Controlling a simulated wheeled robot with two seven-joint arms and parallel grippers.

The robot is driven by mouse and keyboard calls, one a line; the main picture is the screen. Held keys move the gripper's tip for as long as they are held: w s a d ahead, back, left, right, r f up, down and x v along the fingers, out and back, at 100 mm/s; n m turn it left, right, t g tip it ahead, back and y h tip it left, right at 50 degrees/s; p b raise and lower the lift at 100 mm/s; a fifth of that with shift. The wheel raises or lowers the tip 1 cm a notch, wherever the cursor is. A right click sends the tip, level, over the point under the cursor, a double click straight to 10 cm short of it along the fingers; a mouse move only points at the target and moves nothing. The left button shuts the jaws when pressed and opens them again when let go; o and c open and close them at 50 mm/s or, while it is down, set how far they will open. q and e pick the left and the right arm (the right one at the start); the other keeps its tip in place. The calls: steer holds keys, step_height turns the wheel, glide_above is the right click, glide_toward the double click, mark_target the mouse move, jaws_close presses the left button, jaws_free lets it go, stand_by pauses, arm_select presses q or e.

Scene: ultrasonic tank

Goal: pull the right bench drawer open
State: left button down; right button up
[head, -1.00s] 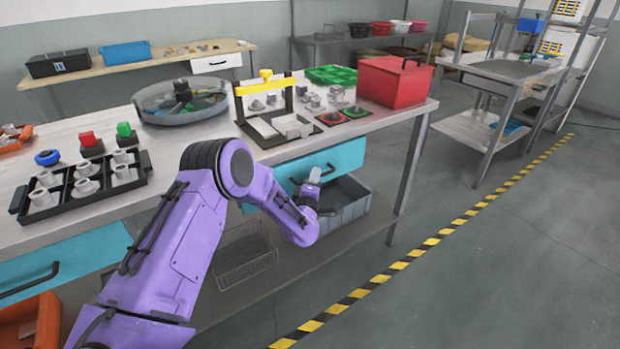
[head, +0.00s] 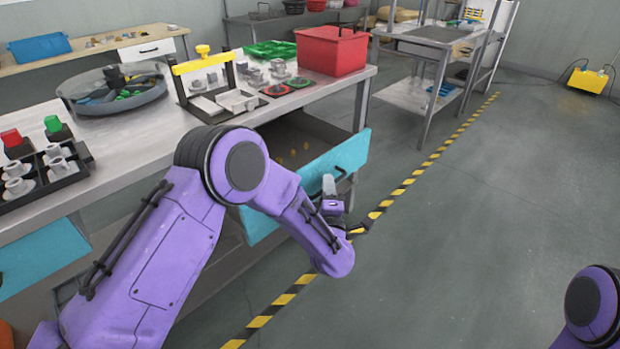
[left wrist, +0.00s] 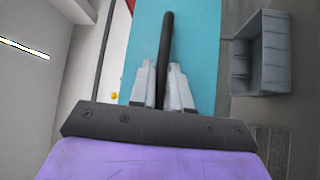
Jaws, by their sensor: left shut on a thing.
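The right bench drawer (head: 353,152) has a turquoise front and stands out from the bench, so its grey interior shows. Small yellowish round things (head: 279,162) lie inside. My left gripper (head: 330,186) is at the drawer front. In the left wrist view, its two grey fingers (left wrist: 163,80) are shut on the black bar handle (left wrist: 166,38), one on each side, with the turquoise front (left wrist: 195,50) behind. My forearm hides part of the drawer front in the head view. A purple part of my right arm shows at the lower right; its gripper is out of view.
The bench top (head: 130,135) carries a red box (head: 331,52), green tray (head: 270,49), round basin (head: 112,100) and yellow-topped frame (head: 203,65). The left drawer (head: 40,257) is turquoise too. Open floor lies right of the yellow-black stripe (head: 408,182).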

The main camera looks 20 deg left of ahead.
arm_select(q)
steer(key=shift+s+d, duration=0.35)
steer(key=shift+d, duration=0.4)
steer(key=shift+s+d, duration=0.3)
steer(key=shift+d, duration=0.45)
steer(key=c, duration=1.2)
jaws_free()
steer(key=b+v, duration=0.1)
steer(key=v, duration=0.9)
steer(key=shift+s, duration=0.2)
steer(key=shift+d, duration=0.1)
